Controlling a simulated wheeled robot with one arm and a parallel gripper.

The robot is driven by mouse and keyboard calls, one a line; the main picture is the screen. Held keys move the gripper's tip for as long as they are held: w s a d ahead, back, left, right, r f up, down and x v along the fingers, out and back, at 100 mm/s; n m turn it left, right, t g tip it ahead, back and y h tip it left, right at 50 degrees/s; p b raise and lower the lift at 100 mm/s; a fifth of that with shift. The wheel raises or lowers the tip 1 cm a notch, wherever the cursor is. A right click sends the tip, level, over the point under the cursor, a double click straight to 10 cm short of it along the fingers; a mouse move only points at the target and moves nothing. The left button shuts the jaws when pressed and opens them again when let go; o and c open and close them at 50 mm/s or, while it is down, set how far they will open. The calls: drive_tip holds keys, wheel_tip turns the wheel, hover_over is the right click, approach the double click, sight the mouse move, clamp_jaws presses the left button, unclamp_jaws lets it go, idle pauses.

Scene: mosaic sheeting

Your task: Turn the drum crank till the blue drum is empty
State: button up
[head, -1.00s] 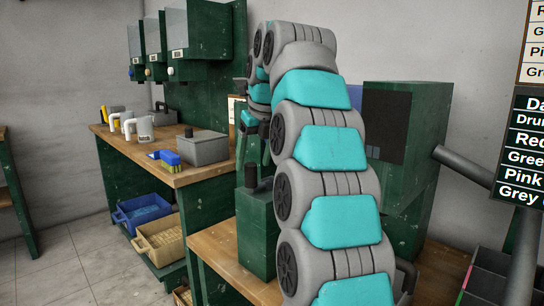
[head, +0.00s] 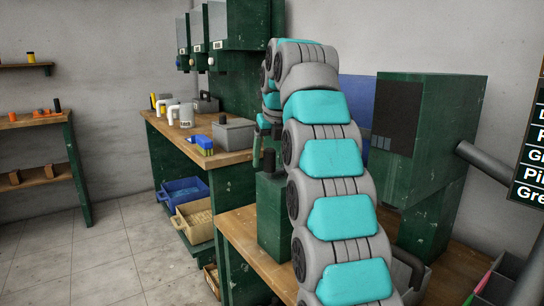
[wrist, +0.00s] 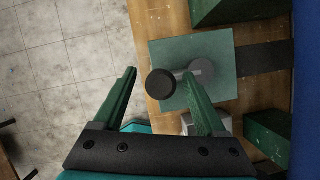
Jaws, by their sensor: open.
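In the head view this green box (head: 272,220) stands on the near bench with the black knob (head: 269,159) on top. My gripper is open, and my arm hides most of it there. A blue surface (head: 357,101), perhaps the blue drum, shows partly behind my arm. It may also be the blue strip at the wrist view's right edge (wrist: 309,100).
A green cabinet (head: 445,130) with a dark panel and a grey pipe (head: 482,160) stands right of my arm. The back bench (head: 190,160) holds mugs, a brush and a grey box (head: 233,134). Blue (head: 183,191) and tan (head: 195,220) bins sit below. Tiled floor is clear at left.

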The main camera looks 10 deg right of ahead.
clamp_jaws()
drive_tip(key=shift+s+d+f+b, duration=0.1)
drive_tip(key=shift+s+d+b, duration=0.4)
drive_tip(key=shift+s, duration=0.45)
drive_tip(key=shift+s+d, duration=0.45)
drive_tip(key=shift+d, duration=0.15)
drive_tip(key=shift+s+d, duration=0.3)
drive_tip(key=shift+d, duration=0.4)
drive_tip(key=shift+d+p, duration=0.5)
drive_tip(key=shift+d, duration=1.6)
drive_tip(key=shift+d, duration=0.1)
drive_tip(key=shift+w+d, duration=0.35)
drive_tip(key=shift+d, duration=0.4)
